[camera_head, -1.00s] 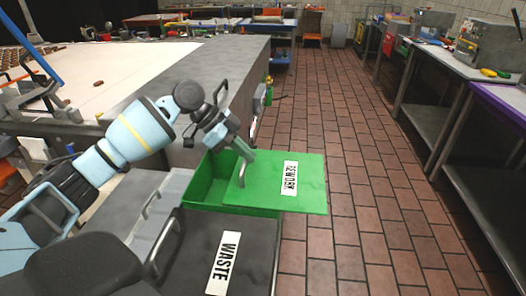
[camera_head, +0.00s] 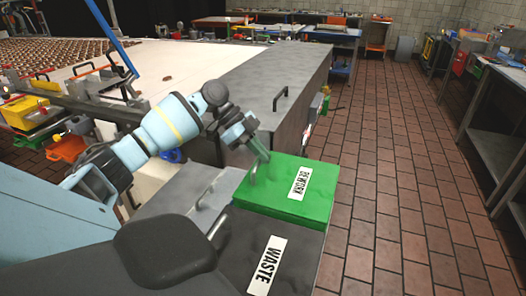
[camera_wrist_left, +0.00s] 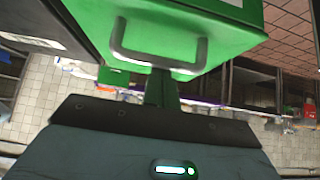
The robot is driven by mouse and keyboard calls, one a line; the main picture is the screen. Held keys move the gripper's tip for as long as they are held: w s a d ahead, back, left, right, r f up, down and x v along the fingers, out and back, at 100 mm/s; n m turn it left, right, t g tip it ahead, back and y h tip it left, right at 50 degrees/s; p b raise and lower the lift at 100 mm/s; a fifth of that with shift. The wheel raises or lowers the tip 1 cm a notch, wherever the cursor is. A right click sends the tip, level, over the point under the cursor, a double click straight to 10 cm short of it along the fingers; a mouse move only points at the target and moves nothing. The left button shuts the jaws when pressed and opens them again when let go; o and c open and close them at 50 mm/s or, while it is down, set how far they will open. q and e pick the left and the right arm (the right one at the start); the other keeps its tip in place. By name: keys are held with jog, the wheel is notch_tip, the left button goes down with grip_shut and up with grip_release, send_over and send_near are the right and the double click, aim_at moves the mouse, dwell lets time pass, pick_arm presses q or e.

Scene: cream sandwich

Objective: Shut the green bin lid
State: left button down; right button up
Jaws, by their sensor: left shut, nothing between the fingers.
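The green bin (camera_head: 285,212) stands beside the grey cabinet, with its green lid (camera_head: 318,196) marked "REWORK" lying over the top of it. The lid looks level and covers the bin opening. My left gripper (camera_head: 262,156) is shut and empty at the lid's left edge, by the lid handle. In the left wrist view the grey lid handle (camera_wrist_left: 160,62) is right in front of the shut fingers (camera_wrist_left: 161,88). I cannot tell whether the fingers touch it. My right gripper is not in view.
A dark bin lid marked "WASTE" (camera_head: 230,245) is in front of the green bin. A grey lid with a handle (camera_head: 190,195) is to its left. The grey cabinet (camera_head: 262,105) stands behind. The brick floor (camera_head: 385,190) at right is clear.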

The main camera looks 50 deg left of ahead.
pick_arm(q)
jog(key=shift+s+a, duration=0.1)
jog(key=shift+a, duration=0.1)
jog(key=v, duration=0.7)
jog(key=shift+r, duration=0.3)
